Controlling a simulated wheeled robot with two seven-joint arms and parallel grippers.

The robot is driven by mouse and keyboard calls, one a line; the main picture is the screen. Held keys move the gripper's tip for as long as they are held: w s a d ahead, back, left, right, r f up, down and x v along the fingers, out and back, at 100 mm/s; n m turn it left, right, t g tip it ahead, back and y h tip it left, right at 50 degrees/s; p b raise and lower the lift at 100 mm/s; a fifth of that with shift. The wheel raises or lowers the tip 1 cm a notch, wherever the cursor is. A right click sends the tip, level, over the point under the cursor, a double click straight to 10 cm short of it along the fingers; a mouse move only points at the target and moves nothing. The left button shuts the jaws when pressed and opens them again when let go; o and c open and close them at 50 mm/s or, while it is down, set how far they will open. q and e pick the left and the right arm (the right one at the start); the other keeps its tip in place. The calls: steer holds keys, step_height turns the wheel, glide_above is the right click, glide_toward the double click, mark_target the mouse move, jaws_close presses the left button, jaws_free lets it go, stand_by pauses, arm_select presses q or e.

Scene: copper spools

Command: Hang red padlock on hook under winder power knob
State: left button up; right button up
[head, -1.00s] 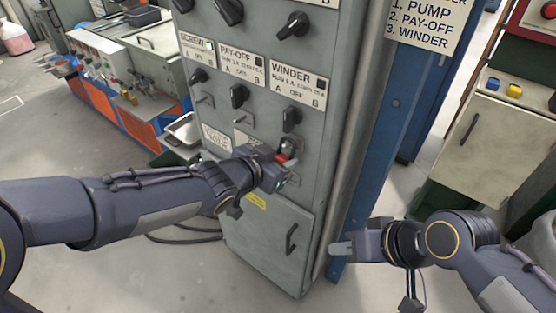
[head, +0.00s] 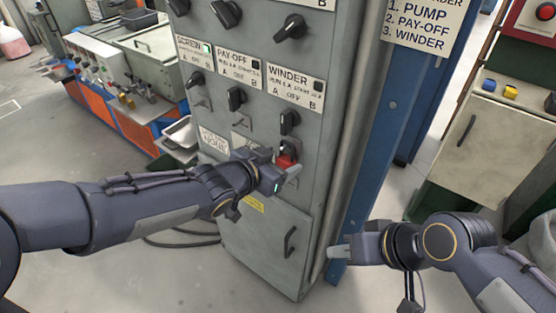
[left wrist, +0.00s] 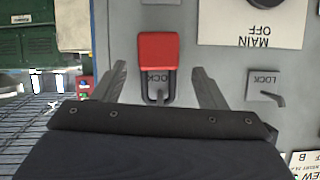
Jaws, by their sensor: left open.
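The red padlock (head: 285,160) is at the cabinet front, below the winder power knob (head: 289,122). In the left wrist view its red body (left wrist: 158,50) and dark shackle lie over a plate marked LOCK (left wrist: 158,77). The shackle is at the plate's hook, but I cannot tell if it is looped over it. My left gripper (head: 284,176) is open, with one finger on each side of the padlock in the left wrist view (left wrist: 160,88) and gaps between. My right gripper (head: 340,252) is empty, low and right of the cabinet; its finger gap cannot be made out.
The grey cabinet (head: 262,160) carries several knobs, and hooks under the screw and pay-off knobs. Another LOCK plate (left wrist: 264,87) is beside the padlock in the wrist view. A blue post (head: 385,125) stands right of the cabinet.

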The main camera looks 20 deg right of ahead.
arm_select(q)
steer(key=v, duration=0.8)
steer(key=s+a+f+n+t+y, duration=0.1)
steer(key=a+n+y, duration=0.5)
steer(key=a, duration=1.3)
steer(key=s+a+f+n+g, duration=0.1)
steer(key=s+a+f+n, duration=0.1)
steer(key=s, duration=0.6)
steer(key=s+a+f+n+g, duration=0.2)
steer(key=s+a+f+n, duration=0.1)
steer(key=s+a+n, duration=0.2)
steer(key=s+a, duration=0.2)
steer(key=s, duration=0.1)
steer(key=shift+s+g+y, duration=0.3)
steer(key=shift+s, duration=0.1)
steer(key=shift+a, duration=0.15)
